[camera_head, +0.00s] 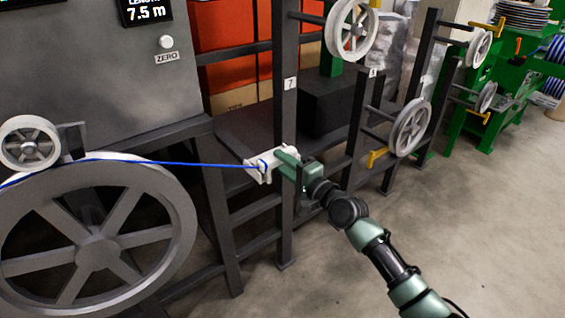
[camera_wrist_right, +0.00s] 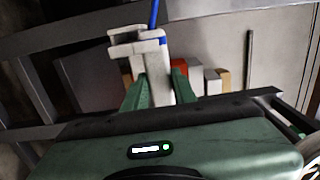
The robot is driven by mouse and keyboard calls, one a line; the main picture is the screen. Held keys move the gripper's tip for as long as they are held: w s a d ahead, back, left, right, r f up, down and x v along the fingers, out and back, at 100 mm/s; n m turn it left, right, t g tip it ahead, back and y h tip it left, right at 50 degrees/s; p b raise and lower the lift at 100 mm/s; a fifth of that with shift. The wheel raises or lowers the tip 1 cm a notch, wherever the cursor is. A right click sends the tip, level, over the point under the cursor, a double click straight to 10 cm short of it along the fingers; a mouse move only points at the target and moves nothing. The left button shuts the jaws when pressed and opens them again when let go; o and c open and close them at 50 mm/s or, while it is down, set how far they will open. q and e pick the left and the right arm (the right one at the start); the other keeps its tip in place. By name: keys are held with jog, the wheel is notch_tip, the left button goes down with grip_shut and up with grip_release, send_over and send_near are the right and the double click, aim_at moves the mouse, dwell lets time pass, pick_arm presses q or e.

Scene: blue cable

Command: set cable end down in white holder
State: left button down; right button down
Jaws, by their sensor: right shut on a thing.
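The blue cable (camera_head: 200,164) runs taut from the large wheel at the left to the white holder (camera_head: 253,174) on the dark rack post. A bit of blue shows at the holder. My right gripper (camera_head: 283,159) is at the holder's right side, its green fingers close against it. In the right wrist view, the white holder (camera_wrist_right: 126,51) stands in front of and between the green fingers (camera_wrist_right: 160,88), and the blue cable (camera_wrist_right: 153,14) leads away behind it. My right gripper is shut on the cable end, which is mostly hidden by the fingers and holder. My left gripper is out of view.
A large grey measuring wheel (camera_head: 184,212) with a small roller (camera_head: 28,142) stands at the left. Dark rack posts (camera_head: 286,90) rise behind the holder. Grey spoked pulleys (camera_head: 408,128) and yellow brackets (camera_head: 376,157) are to the right. The floor (camera_head: 480,220) at the right is clear.

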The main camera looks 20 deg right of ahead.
jog(key=shift+f, duration=0.3)
jog(key=c, duration=1.1)
grip_release()
jog(key=shift+o, duration=0.2)
